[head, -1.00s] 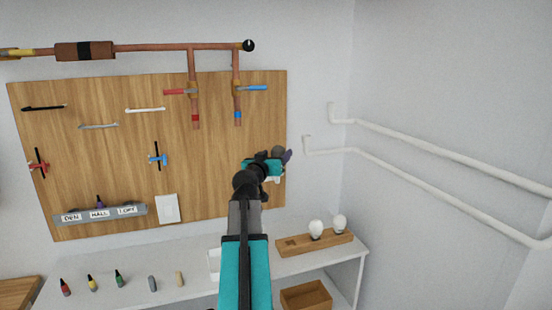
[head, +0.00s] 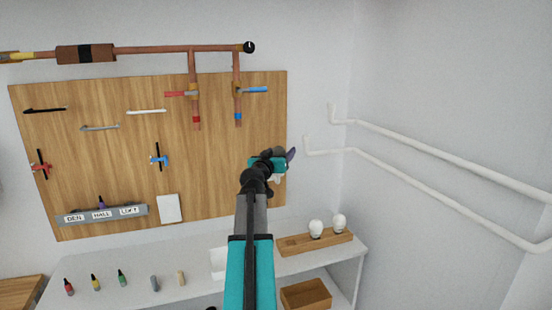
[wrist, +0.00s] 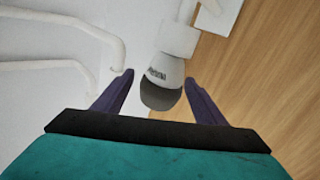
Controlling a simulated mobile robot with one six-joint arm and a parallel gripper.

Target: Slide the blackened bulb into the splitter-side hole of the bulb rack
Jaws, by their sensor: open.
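The blackened bulb (wrist: 161,86) sits in a white fitting (wrist: 178,38) on the wooden board, its dark grey tip towards me in the wrist view. My gripper (wrist: 158,82) is open, with one purple finger on each side of the bulb's dark end and gaps showing on both sides. In the head view my gripper (head: 284,157) is at the board's right edge and partly hides the bulb and fitting. The bulb rack (head: 314,242) is a wooden block on the white bench. Two white bulbs stand in it, towards its right end; a dark mark shows at its left end.
White pipes (head: 430,180) run along the right wall near my gripper. A wooden box (head: 306,296) is on the shelf below the rack. Several small coloured bottles (head: 96,283) stand on the bench at left. Copper pipes (head: 150,47) cross above the board (head: 80,150).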

